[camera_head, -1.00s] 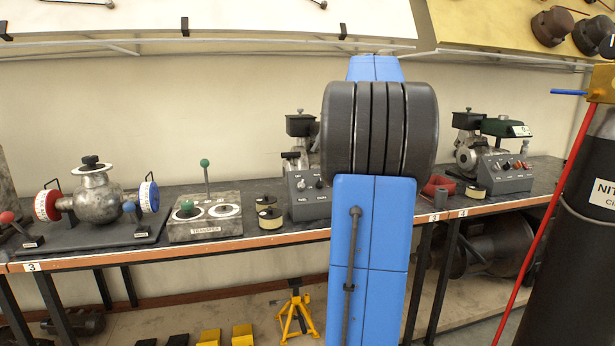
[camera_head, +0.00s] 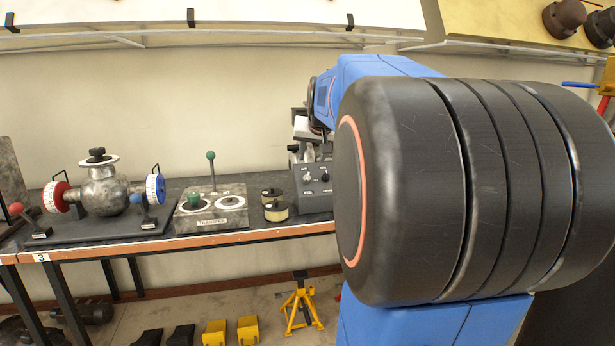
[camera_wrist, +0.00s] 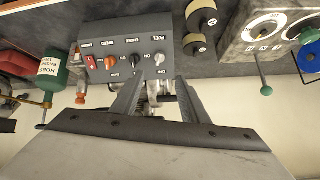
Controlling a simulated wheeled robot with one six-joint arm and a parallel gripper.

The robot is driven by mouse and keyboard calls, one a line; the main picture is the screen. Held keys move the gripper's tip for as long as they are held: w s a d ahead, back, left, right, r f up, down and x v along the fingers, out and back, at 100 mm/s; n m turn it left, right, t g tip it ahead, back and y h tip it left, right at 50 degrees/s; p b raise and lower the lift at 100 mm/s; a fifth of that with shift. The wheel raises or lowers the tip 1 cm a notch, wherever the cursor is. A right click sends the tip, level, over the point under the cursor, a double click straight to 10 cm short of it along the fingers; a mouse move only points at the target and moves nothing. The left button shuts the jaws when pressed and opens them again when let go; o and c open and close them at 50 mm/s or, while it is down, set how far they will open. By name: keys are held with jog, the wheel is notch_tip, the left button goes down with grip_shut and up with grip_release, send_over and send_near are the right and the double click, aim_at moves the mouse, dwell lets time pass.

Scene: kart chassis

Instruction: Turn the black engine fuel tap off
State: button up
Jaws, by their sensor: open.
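The black engine's grey control panel (camera_head: 315,192) stands on the bench in the head view, partly covered by my arm. In the wrist view the panel (camera_wrist: 125,50) appears upside down. Its fuel tap (camera_wrist: 159,59) is a small pale grey knob beside the FUEL label, with ON and OFF marks near it. A black choke knob (camera_wrist: 136,60) is just left of it. My gripper (camera_wrist: 159,80) is open and empty, with its two dark fingers spread either side of the fuel tap's line. I cannot tell whether the tips reach the tap's depth.
An orange speed knob (camera_wrist: 110,63) and a red switch (camera_wrist: 91,62) share the panel. A green bottle (camera_wrist: 52,70) and two round tins (camera_wrist: 198,28) are near it. The transfer box (camera_head: 211,212), with its green-topped lever, stands left on the bench.

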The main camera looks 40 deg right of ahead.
aim_at(307, 176)
jog(key=x, duration=1.4)
jog(key=shift+w+d+f, duration=0.15)
jog(key=shift+w+f, duration=0.05)
jog(key=shift+f, duration=0.05)
